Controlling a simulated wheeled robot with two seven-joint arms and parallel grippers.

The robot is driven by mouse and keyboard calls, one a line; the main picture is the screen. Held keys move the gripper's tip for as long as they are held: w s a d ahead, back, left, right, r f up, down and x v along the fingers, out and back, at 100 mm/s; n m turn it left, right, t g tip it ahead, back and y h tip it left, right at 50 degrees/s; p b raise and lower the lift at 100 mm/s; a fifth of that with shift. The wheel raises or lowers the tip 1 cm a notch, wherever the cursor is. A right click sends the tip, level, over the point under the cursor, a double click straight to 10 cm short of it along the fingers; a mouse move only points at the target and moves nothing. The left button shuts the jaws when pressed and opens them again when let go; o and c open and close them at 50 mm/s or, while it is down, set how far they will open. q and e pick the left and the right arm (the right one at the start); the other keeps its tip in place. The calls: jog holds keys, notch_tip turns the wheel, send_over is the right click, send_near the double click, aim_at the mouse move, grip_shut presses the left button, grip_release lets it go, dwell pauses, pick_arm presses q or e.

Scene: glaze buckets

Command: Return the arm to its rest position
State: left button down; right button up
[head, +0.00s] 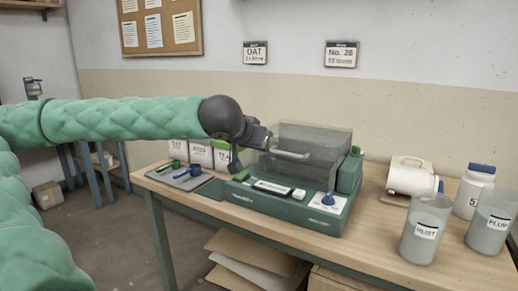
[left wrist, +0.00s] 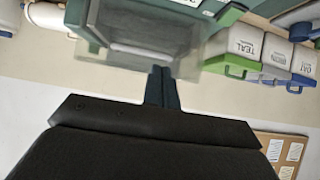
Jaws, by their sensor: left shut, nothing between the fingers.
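My left arm (head: 125,117), in padded green sleeves, reaches in from the left in the head view. It ends at a dark round wrist, with the left gripper (head: 262,138) above the left part of the green machine (head: 290,206). The gripper is shut and empty; its closed fingers (left wrist: 162,86) also show in the left wrist view. They overlap the clear lid (head: 318,137) in that view, and I cannot tell whether they touch it. A pale handle bar (head: 290,154) shows just right of the gripper. My right gripper is not in view.
The machine stands on a wooden table (head: 375,240). Lidded buckets (head: 199,153) and a grey tray (head: 184,178) with scoops are at left. Labelled jugs (head: 424,230), a white bottle (head: 472,190) and a white cylinder (head: 408,177) are at right. Space above the table's left end is free.

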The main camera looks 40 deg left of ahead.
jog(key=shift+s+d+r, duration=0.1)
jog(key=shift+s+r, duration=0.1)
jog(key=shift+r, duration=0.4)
